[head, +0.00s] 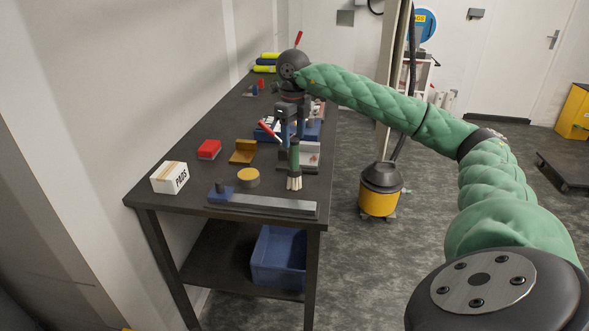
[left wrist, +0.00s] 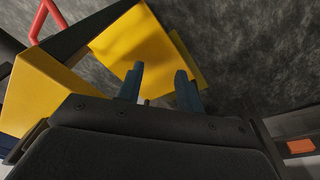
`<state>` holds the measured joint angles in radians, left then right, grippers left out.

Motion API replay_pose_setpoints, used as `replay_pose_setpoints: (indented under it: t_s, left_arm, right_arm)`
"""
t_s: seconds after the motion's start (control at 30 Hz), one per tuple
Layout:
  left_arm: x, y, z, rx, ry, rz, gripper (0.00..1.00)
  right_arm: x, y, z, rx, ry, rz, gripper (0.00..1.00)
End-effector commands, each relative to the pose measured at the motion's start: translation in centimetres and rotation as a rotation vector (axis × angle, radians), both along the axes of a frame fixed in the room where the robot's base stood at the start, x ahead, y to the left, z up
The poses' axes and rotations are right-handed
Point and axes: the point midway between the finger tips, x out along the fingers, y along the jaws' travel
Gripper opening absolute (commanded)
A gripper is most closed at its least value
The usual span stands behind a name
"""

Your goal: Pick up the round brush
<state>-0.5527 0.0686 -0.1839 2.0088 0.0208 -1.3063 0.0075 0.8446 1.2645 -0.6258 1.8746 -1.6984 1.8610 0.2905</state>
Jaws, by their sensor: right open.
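The round brush (head: 294,165), with a dark green handle and pale bristles pointing down, shows near the right edge of the dark bench in the head view. Its handle looks upright. My right gripper (head: 291,132) is open and points down, its fingers around or just above the top of the handle. I cannot tell whether they touch it. My left gripper (left wrist: 160,88) shows in the left wrist view with its fingers apart and nothing held between them. It is away from the brush, over grey floor and beside a yellow object (left wrist: 135,45).
On the bench (head: 160,202) are a PADS box (head: 169,177), a red block (head: 209,149), a brown holder (head: 243,152), a round yellow-topped tin (head: 248,177) and a long metal bar (head: 265,204). A blue bin (head: 278,262) sits below. A yellow vacuum (head: 379,200) stands right.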

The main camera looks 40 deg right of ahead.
Motion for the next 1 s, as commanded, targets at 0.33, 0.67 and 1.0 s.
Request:
replay_pose_setpoints:
  t_s: [0.33,0.67,1.0]
  left_arm:
    - [-0.9,0.6,-4.8,0.013,0.018,-0.002,0.36]
    - [-2.6,1.5,-10.2,0.022,0.021,-0.001,0.36]
    - [-3.1,2.0,-12.6,0.027,0.015,-0.001,0.36]
  right_arm:
    - [-0.1,-0.1,-2.0,0.002,0.001,0.001,0.53]
    - [-0.3,-0.3,-4.4,0.002,0.001,0.001,0.53]
    - [-0.3,-0.3,-6.4,0.002,-0.002,0.002,0.53]
